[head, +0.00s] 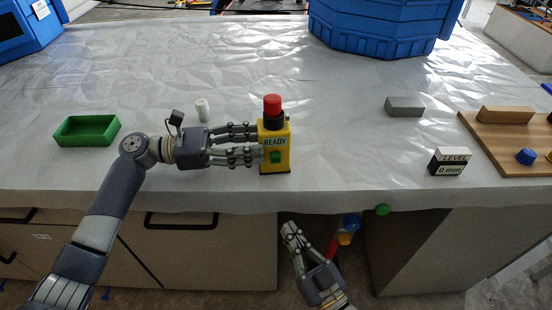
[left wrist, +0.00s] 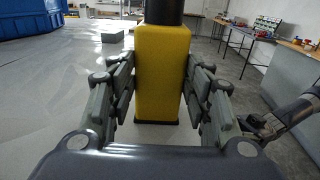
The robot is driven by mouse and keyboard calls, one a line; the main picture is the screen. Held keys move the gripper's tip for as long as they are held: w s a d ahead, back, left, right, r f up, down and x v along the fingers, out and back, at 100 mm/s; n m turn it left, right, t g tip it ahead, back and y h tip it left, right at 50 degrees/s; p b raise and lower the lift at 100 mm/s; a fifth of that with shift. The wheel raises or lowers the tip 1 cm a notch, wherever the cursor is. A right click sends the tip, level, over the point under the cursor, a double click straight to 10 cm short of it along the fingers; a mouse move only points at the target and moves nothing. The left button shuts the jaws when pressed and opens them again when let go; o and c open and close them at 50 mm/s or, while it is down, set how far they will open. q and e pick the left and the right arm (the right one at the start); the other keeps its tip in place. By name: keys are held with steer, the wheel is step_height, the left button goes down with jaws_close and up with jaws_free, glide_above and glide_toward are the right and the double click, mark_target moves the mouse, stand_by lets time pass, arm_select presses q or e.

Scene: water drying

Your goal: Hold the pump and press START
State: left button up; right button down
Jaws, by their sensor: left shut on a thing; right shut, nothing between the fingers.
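The yellow pump (head: 283,158) stands upright near the front edge of the table, with a red top on a black collar, a label reading READY and a green button (head: 276,157) on its front. My left gripper (head: 258,145) is shut on the pump's yellow body from the left. In the left wrist view the pump (left wrist: 162,75) is between the fingers (left wrist: 160,90), and its top is cut off. My right gripper (head: 290,230) is shut and empty, below the table edge in front of the cabinets, apart from the pump.
A green tray (head: 61,140) and a white cylinder (head: 202,108) lie to the left. A grey block (head: 405,106), a LEVEL box reading 0 mm (head: 448,162) and a wooden board (head: 490,142) are to the right. Blue bins (head: 375,30) stand behind. The table edge (head: 340,200) lies above my right gripper.

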mark_target(282, 169)
steer(key=s+r+t+y, duration=0.1)
steer(key=s+r+y, duration=0.1)
steer(key=r, duration=0.6)
steer(key=s+a+r+n+t+y, duration=0.1)
steer(key=s+r+y, duration=0.1)
steer(key=r, duration=0.5)
steer(key=shift+s+a+r+n+t+y, duration=0.2)
steer(key=shift+s+r+n+t+y, duration=0.1)
steer(key=shift+s+r, duration=0.1)
steer(key=w, duration=0.9)
steer(key=shift+a, duration=0.4)
steer(key=shift+w, duration=0.1)
steer(key=shift+w, duration=0.25)
steer(key=shift+w, duration=0.5)
stand_by(0.8)
steer(key=shift+s, duration=1)
